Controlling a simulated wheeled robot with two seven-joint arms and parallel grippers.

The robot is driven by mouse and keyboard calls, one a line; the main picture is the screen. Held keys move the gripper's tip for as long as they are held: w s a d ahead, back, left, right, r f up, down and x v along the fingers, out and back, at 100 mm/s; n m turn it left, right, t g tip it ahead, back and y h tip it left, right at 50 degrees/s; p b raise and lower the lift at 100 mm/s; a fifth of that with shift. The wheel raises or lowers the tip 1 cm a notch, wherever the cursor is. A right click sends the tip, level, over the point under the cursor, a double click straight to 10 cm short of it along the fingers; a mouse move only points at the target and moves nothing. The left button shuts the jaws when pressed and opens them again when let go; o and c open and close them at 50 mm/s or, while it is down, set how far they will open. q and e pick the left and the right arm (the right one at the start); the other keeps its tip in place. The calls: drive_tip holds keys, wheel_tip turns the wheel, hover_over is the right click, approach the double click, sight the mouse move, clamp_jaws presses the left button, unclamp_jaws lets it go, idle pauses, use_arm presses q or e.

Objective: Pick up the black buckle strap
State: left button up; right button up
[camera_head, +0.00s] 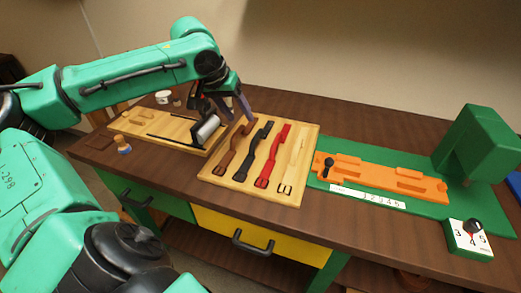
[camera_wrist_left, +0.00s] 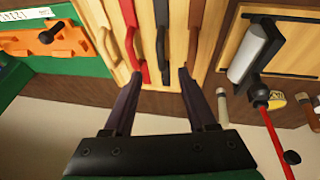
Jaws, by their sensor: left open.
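The black buckle strap (camera_head: 250,158) lies on a light wooden board (camera_head: 214,178), between a brown strap (camera_head: 236,146) and a red strap (camera_head: 273,156). A cream strap (camera_head: 294,166) lies to the right of the red one. My left gripper (camera_head: 239,107) is open and empty over the far part of the board. In the left wrist view the black strap (camera_wrist_left: 162,38) runs between the directions of the two spread fingers (camera_wrist_left: 158,74), apart from both. The red strap (camera_wrist_left: 134,35) is close to the left fingertip there. My right gripper is not in view.
Left of the board is a wooden tray with a metal roller (camera_head: 206,130). To the right, an orange fixture (camera_head: 385,180) sits on a green base with a green machine (camera_head: 478,145) and numbered dial (camera_head: 470,239).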

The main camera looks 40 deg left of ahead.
sight(253, 139)
use_arm(q)
drive_tip(key=p+x, duration=0.1)
drive_tip(key=x, duration=0.6)
drive_tip(key=shift+w+f, duration=0.2)
drive_tip(key=shift+f, duration=0.15)
drive_tip(key=shift+s+x, duration=0.2)
drive_tip(key=shift+x, duration=2.15)
drive_tip(key=shift+w+f+b, duration=0.3)
drive_tip(key=shift+w+f, duration=0.05)
drive_tip(key=shift+f, duration=0.15)
clamp_jaws()
